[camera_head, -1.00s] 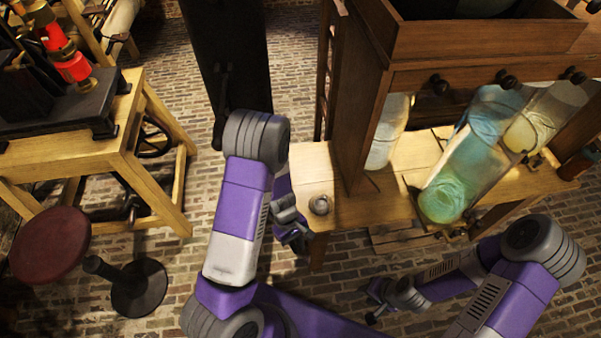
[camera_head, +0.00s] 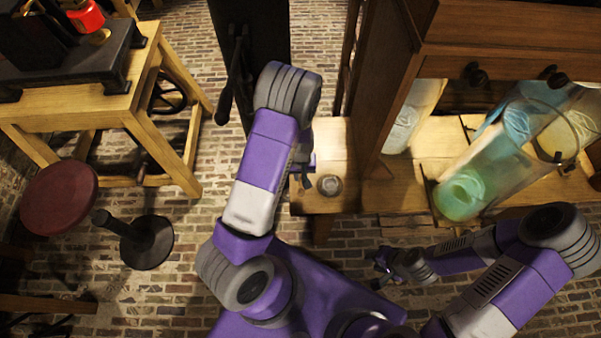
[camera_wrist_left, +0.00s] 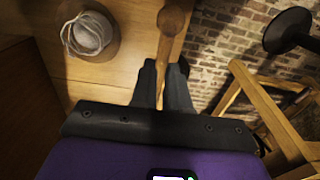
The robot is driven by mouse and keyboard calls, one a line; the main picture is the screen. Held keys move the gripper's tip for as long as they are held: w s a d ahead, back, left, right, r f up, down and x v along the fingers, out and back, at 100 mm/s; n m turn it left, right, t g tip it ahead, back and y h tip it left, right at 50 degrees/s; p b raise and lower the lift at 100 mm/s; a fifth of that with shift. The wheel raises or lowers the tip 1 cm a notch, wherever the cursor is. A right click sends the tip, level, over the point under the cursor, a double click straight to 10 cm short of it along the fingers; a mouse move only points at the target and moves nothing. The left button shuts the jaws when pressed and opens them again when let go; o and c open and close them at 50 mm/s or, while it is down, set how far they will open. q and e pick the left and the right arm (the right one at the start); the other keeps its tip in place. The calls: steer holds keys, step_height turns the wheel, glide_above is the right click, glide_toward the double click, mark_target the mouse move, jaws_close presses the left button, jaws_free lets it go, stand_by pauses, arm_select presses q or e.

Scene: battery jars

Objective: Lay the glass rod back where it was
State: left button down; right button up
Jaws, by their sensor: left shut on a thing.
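My left gripper (camera_head: 303,174) is over the left end of the wooden bench (camera_head: 335,146), partly hidden by its own arm in the head view. In the left wrist view its fingers (camera_wrist_left: 163,72) are close together, shut on a slim, brownish-looking rod with a wider rounded end (camera_wrist_left: 172,21); this appears to be the glass rod. The rod cannot be made out in the head view. My right gripper (camera_head: 380,270) is low in front of the bench, with its fingers apart and nothing seen between them.
A small dish with a pale coil (camera_head: 329,185) sits on the bench end; it also shows in the left wrist view (camera_wrist_left: 90,33). A red stool (camera_head: 58,196) and another wooden table (camera_head: 140,95) are left.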

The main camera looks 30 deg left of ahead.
arm_select(q)
step_height(320, 180, down, 8)
steer(key=b, duration=0.5)
steer(key=shift+r+b, duration=0.2)
steer(key=shift+b, duration=0.15)
steer(key=c, duration=1)
jaws_free()
steer(key=shift+c, duration=0.2)
step_height(320, 180, up, 8)
steer(key=shift+f+p, duration=0.15)
steer(key=shift+p, duration=0.95)
